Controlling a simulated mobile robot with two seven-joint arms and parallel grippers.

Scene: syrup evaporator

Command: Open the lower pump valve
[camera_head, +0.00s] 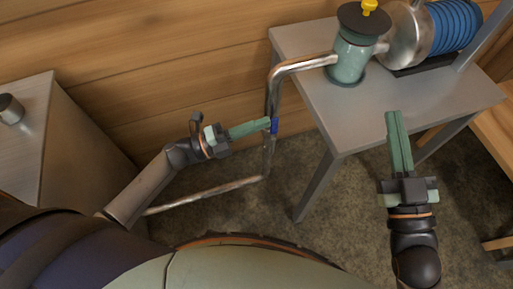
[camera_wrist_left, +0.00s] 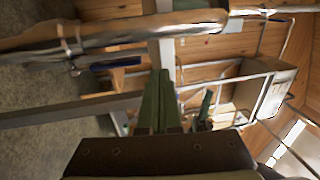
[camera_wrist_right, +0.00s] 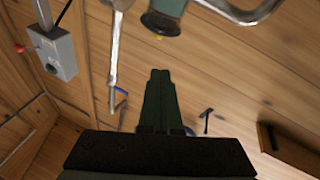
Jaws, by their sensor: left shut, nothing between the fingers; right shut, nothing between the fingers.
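The lower pump valve shows as a small blue handle (camera_head: 274,125) on the vertical steel pipe (camera_head: 270,98) beside the table. The blue handle also shows in the left wrist view (camera_wrist_left: 115,62), left of the fingertips, and small in the right wrist view (camera_wrist_right: 121,90). My left gripper (camera_head: 268,122) is shut and empty, its tips close beside the handle in the head view. In the left wrist view (camera_wrist_left: 160,75) a gap separates tips and handle. My right gripper (camera_head: 392,114) is shut and empty, at the table's front edge; its fingers show in the right wrist view (camera_wrist_right: 160,75).
A grey metal table (camera_head: 430,100) at the right carries a green pump body (camera_head: 350,62) and a blue ribbed motor (camera_head: 454,25). A grey cabinet (camera_head: 75,130) stands at the left. A low pipe (camera_head: 215,192) runs along the floor. A wooden wall closes the back.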

